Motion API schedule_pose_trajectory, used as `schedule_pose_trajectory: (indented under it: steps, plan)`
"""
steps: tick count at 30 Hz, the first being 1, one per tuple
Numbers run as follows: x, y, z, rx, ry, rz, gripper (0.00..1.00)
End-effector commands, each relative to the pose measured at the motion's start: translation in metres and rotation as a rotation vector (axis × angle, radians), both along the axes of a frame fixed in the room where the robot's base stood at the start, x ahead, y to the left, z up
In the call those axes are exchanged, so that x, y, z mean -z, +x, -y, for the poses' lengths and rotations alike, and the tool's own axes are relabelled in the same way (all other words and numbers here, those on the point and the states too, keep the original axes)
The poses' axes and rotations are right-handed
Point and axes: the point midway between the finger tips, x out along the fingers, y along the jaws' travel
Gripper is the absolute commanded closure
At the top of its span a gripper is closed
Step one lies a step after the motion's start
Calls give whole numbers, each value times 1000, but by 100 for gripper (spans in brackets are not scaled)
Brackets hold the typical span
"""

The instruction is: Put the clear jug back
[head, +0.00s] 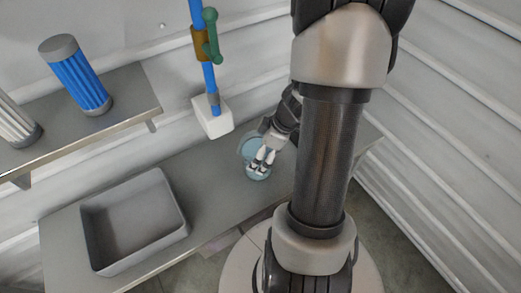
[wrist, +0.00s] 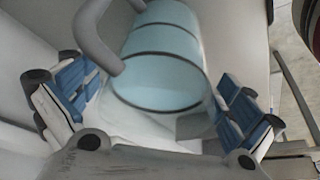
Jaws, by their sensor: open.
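The clear jug (head: 253,148) is a pale blue, see-through vessel on the grey bench, right of the grey bin. In the wrist view the jug (wrist: 165,55) shows dark rings and a grey handle at its upper left. My gripper (head: 264,160) is at the jug, partly covering it. In the wrist view my gripper (wrist: 155,115) has its blue-padded fingers spread wide, one on each side of the jug's near end. I see gaps between the pads and the jug; whether any part touches it I cannot tell.
An open grey bin (head: 182,233) stands on the bench (head: 215,165) at left. A blue pipe (head: 197,15) with a green handle (head: 211,35) and white block (head: 213,118) is behind. A shelf (head: 135,95) at upper left holds a blue ribbed cylinder (head: 76,80) and a white one (head: 14,122).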

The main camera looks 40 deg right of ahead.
Motion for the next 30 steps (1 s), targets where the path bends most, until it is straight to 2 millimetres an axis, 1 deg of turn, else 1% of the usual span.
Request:
schedule_pose_trajectory:
  steps: [6,9,11,21,25,30]
  plan:
    - [-1,0,0,0,0,0,0]
    - [-6,-1,1,1,0,0,0]
    - [-15,-3,3,2,-2,3,0]
    - [-84,-27,18,2,-3,3,0]
    - [-101,-33,22,2,-2,3,0]
    - [-112,-38,24,2,-1,2,0]
